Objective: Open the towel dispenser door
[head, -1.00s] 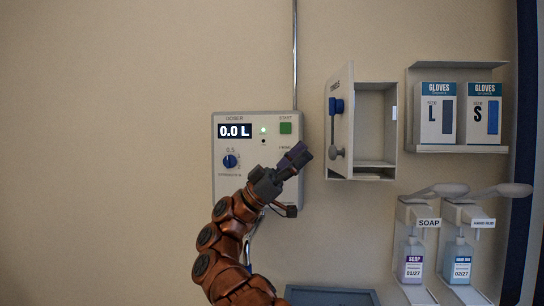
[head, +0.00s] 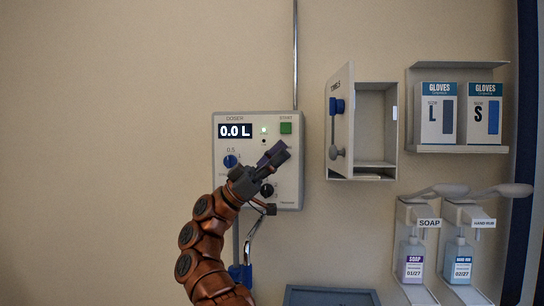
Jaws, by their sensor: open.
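The towel dispenser (head: 376,128) is a pale box on the wall, right of the middle of the head view. Its door (head: 343,110) is hinged on the left and stands well open, swung out toward me. A blue latch (head: 337,106) and a grey knob (head: 336,152) are on the door's face. The inside of the box shows and looks empty. My gripper (head: 275,155) is open and empty. It is left of the door, apart from it, in front of the lower right of the doser panel. It hides part of that panel.
The doser panel (head: 224,180) shows 0.0 L and has a green button (head: 286,128). Glove boxes (head: 436,119) sit on a shelf at upper right. Soap (head: 412,258) and hand-rub (head: 458,259) dispensers hang below. A grey-blue tray or basin (head: 332,297) is at the bottom. The left wall is bare.

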